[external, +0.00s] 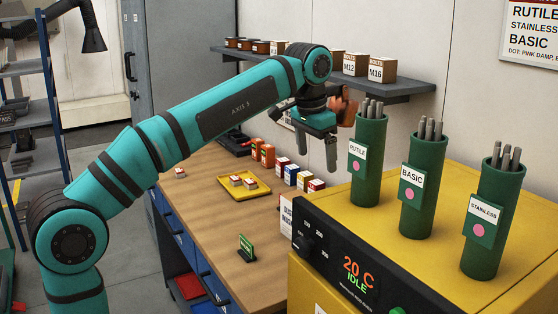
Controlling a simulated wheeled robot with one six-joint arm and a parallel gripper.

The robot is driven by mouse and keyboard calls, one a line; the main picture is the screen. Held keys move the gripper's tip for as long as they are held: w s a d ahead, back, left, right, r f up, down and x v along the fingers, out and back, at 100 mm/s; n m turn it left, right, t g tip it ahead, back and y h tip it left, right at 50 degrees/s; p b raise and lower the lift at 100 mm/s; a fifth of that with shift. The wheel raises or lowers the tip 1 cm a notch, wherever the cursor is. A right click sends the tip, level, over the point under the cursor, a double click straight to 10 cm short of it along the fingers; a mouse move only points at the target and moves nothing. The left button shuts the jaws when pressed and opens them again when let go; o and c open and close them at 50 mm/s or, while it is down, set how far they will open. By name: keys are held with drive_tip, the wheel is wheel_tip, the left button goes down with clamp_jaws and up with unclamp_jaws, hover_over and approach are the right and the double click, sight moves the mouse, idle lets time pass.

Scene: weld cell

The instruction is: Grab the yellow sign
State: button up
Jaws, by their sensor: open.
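I cannot make out a clearly yellow sign in the external view. A small green sign with pale lettering (246,247) stands on the wooden bench (222,218) near its front edge. My gripper (319,157) is open and points down above the back right of the bench, left of the green tubes. Nothing shows between its fingers. It is well above and to the right of the small green sign. A white sign (286,214) stands partly hidden behind the yellow machine's corner.
A yellow tray (258,187) with small boxes lies mid-bench, and a row of small boxes (291,174) stands behind. Green rod tubes (368,160) stand on the yellow machine (440,268) at right. A shelf (395,93) with boxes hangs behind my arm. The bench's front is mostly clear.

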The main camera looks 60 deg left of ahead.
drive_tip(key=shift+g, duration=0.9)
drive_tip(key=f, duration=0.8)
drive_tip(key=w+a+f, duration=0.1)
drive_tip(key=f, duration=0.7)
drive_tip(key=w+f, duration=0.1)
drive_tip(key=f, duration=0.7)
drive_tip(key=shift+w+a+f, duration=0.15)
drive_tip(key=shift+f, duration=0.15)
drive_tip(key=shift+a+f, duration=0.2)
drive_tip(key=shift+f, duration=1.15)
drive_tip(key=shift+a+f, duration=0.15)
drive_tip(key=shift+f, duration=1.15)
drive_tip(key=c, duration=1.1)
drive_tip(key=shift+r, duration=0.1)
